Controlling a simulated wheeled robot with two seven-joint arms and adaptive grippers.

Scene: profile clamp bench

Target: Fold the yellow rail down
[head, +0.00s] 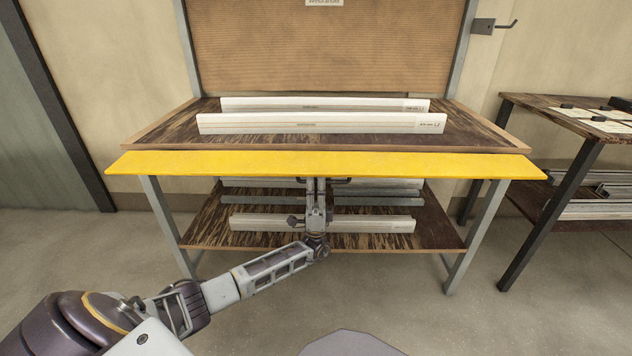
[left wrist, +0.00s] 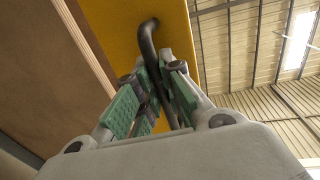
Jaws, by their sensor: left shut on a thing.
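The yellow rail (head: 325,164) runs along the front edge of the bench as a long flat board and sticks out past both bench corners. A dark bar handle (head: 341,181) shows just under its front edge near the middle. My left gripper (head: 317,184) comes up from below and is shut on this handle. In the left wrist view, the dark bent handle (left wrist: 147,42) passes between the green-padded fingers, with the yellow underside of the rail (left wrist: 115,30) beyond it. The gripped part of the handle is partly hidden by the fingers. My right gripper is in neither view.
Two pale profiles (head: 320,123) lie on the bench top (head: 170,125) behind the rail. More profiles lie on the lower shelf (head: 205,233), behind my gripper. A side table (head: 540,106) stands at the right. The floor in front is clear.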

